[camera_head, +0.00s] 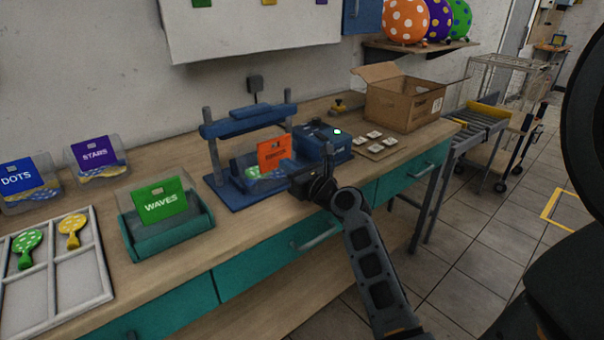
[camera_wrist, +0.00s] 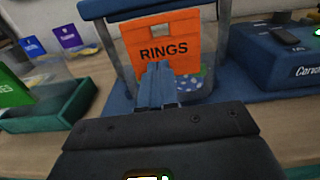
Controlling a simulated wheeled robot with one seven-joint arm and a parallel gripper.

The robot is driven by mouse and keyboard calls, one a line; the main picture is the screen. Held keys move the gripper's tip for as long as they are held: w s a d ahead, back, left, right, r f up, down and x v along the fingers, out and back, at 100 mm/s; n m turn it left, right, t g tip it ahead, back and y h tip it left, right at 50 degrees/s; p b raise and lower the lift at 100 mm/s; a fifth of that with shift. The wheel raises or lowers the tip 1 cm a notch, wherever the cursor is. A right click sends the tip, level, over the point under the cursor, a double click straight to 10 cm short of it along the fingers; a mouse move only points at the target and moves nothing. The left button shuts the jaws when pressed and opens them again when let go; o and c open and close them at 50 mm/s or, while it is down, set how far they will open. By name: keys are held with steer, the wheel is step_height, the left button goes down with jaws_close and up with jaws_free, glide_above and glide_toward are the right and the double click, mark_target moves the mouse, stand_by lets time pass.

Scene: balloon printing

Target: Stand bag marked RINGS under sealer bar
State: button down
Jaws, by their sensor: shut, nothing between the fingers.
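The bag marked RINGS (camera_head: 273,152) is clear with an orange header card. It stands about upright on the blue sealer's base (camera_head: 237,194), beneath or close to the sealer bar (camera_head: 247,120). In the wrist view the RINGS card (camera_wrist: 185,35) faces me, below the blue bar (camera_wrist: 135,8), with green and blue contents low in the bag. My gripper (camera_head: 296,180) is shut and empty in front of the bag. Its fingertips (camera_wrist: 158,70) overlap the card's lower edge in the wrist view; I cannot tell whether they touch it. They hide part of the bag's bottom.
A green tray (camera_head: 172,240) holding the WAVES bag (camera_head: 161,203) stands left of the sealer. DOTS (camera_head: 22,178) and STARS (camera_head: 94,152) bags stand farther left. A blue device (camera_head: 325,145) is close on the sealer's right, with a cardboard box (camera_head: 402,103) beyond it.

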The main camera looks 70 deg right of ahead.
mark_target(274, 157)
steer(key=shift+x, duration=1.65)
steer(key=shift+p+x, duration=0.65)
steer(key=shift+x, duration=0.15)
steer(key=shift+w+d, duration=0.15)
